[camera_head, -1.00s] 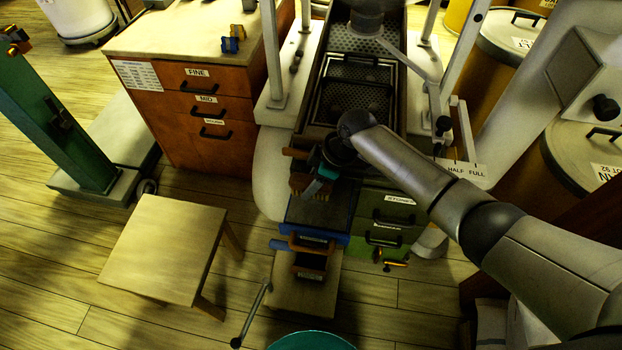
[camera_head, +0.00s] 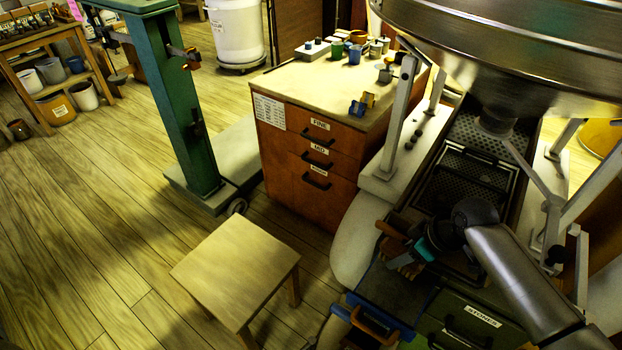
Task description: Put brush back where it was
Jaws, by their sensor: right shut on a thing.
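My right gripper (camera_head: 424,250) comes in from the lower right and is shut on the brush (camera_head: 391,229). The brush has a brown wooden handle and block, with bristles partly hidden by the gripper. It is held at the front end of the mill's sieve channel (camera_head: 470,182), above a dark sloping surface. I cannot tell whether the brush touches that surface. My left gripper is not in view.
A wooden stool (camera_head: 236,262) stands on the floor at front centre. A red-brown drawer cabinet (camera_head: 309,165) with cups on top stands behind it. A metal hopper (camera_head: 500,45) overhangs the sieve. A green post (camera_head: 178,100) stands left.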

